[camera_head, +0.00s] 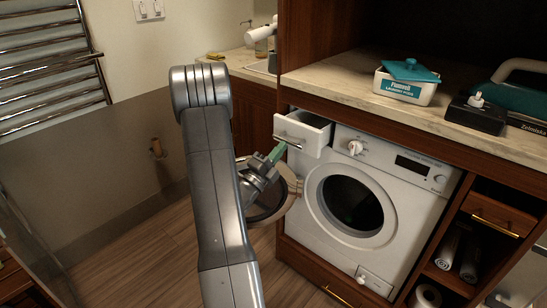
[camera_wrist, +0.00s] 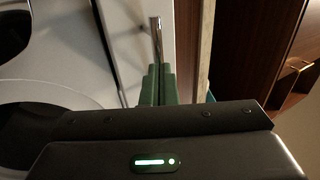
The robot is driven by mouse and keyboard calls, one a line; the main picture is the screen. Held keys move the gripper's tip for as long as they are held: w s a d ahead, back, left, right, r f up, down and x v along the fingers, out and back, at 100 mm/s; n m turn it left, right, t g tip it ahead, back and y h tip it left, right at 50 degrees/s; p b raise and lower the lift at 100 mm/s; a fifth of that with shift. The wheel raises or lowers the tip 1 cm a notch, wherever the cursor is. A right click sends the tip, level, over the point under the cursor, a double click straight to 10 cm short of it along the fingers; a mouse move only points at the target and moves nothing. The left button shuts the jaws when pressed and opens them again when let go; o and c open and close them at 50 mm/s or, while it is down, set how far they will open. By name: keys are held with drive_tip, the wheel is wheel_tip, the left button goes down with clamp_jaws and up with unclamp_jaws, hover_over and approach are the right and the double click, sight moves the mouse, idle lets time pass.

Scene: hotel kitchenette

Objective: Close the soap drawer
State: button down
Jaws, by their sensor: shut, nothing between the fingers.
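The soap drawer (camera_head: 303,134) is the white box at the upper left of the white washing machine (camera_head: 330,165). It is pulled out, with its open top showing. Its metal bar handle (camera_head: 288,142) is on the front face. My gripper (camera_head: 279,151) is shut and empty, with its green fingertips right at the drawer front by the handle. In the wrist view the shut green fingers (camera_wrist: 159,84) point at the handle bar (camera_wrist: 156,38). I cannot tell whether they touch it.
The round washer door (camera_head: 292,183) stands open at the left, close behind my gripper. The counter (camera_head: 335,85) above holds a white box with a teal lid (camera_head: 406,82) and a black box (camera_head: 476,115). Wood floor (camera_head: 130,265) is free at the left.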

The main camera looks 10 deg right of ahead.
sight(294, 141)
idle(0.3)
drive_tip(key=w+d+b, duration=0.1)
drive_tip(key=d+b, duration=0.1)
drive_tip(key=w+d+b, duration=0.3)
drive_tip(key=w+d, duration=0.1)
drive_tip(key=shift+d+f+b, duration=0.15)
drive_tip(key=shift+d+b, duration=0.15)
drive_tip(key=shift+b, duration=0.1)
drive_tip(key=shift+w+r, duration=0.2)
drive_tip(key=shift+r, duration=0.15)
